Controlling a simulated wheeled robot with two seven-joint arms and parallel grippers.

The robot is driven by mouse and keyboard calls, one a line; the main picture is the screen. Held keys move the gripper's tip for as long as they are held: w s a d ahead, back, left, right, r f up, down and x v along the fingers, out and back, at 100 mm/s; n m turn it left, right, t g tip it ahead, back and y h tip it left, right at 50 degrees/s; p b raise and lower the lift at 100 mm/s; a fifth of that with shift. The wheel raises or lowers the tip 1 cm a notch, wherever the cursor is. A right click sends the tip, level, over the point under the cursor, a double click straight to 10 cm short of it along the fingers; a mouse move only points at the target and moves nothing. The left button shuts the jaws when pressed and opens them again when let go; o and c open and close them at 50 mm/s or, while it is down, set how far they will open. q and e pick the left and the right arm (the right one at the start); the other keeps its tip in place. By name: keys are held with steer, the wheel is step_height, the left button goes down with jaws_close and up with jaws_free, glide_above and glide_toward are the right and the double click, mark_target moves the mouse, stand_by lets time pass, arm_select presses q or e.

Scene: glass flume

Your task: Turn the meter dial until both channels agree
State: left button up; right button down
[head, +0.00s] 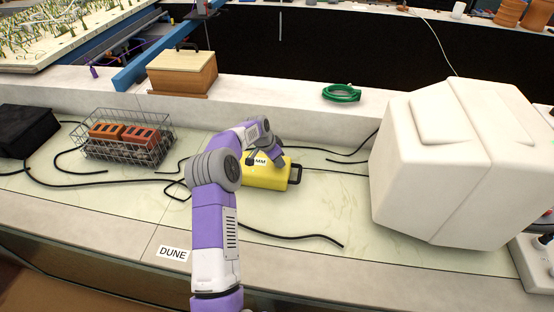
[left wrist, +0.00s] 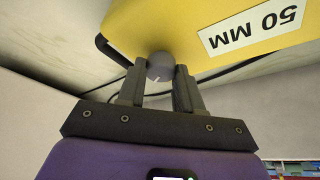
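The yellow meter case (head: 264,180) lies on the pale bench floor, with a dark handle at its right end. Its white label reads 50 MM and appears upside down in the left wrist view (left wrist: 252,27). The dial (left wrist: 159,67) is a small dark grey round knob with a white pointer line. My left gripper (left wrist: 160,72) has one finger on each side of the knob, with no clear gap to it. In the head view, my left gripper (head: 276,156) reaches down at the meter's far side and hides the dial. No channel readout is visible. My right gripper is out of view.
A large white block-shaped housing (head: 445,165) stands to the right. A wire basket (head: 125,150) with orange blocks is at left, beside a black box (head: 27,130). Black cables cross the bench. A wooden box (head: 182,74) and green coil (head: 341,93) sit on the back ledge.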

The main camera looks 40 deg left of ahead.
arm_select(q)
steer(key=o, duration=0.4)
steer(key=shift+o, duration=0.2)
steer(key=p+v, duration=0.1)
steer(key=v, duration=0.6)
steer(key=shift+r, duration=0.3)
steer(key=shift+s+r, duration=0.1)
steer(key=shift+s, duration=0.05)
